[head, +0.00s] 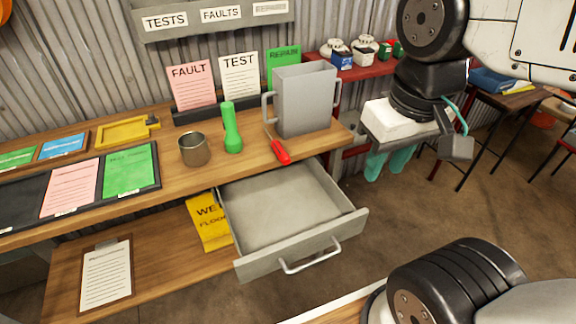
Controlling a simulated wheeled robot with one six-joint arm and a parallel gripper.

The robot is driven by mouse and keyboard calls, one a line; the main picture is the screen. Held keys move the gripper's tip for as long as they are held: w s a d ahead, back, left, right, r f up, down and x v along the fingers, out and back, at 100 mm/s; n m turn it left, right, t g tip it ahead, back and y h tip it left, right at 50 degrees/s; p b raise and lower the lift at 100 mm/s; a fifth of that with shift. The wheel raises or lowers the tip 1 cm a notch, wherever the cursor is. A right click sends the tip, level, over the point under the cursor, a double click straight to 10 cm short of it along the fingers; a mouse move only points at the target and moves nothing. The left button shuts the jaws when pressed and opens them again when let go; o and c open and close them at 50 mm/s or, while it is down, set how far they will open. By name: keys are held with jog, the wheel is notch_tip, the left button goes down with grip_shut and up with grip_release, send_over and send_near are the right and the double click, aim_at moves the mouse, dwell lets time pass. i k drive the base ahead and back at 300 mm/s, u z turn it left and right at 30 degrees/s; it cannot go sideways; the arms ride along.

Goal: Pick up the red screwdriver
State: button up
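The red screwdriver (281,152) lies on the wooden bench top, near its front edge and just above the open drawer. Its red handle points toward the front; its thin shaft runs back beside the grey bin. My gripper (377,166), with teal fingers, hangs in the air to the right of the bench, well apart from the screwdriver. Its fingers overlap in this view, so I cannot tell how far apart they are. I see nothing held between them.
A grey two-handled bin (306,100) stands right behind the screwdriver. A green torch (231,130) and a metal cup (194,149) stand to its left. The open grey drawer (348,226) juts out below the bench (334,137).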

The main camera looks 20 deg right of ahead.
aim_at(278, 149)
jog(key=z, duration=0.15)
jog(key=k, duration=0.1)
jog(key=z, duration=2.9)
jog(key=k, duration=2.5)
jog(key=u, duration=1.9)
jog(key=i, duration=1.05)
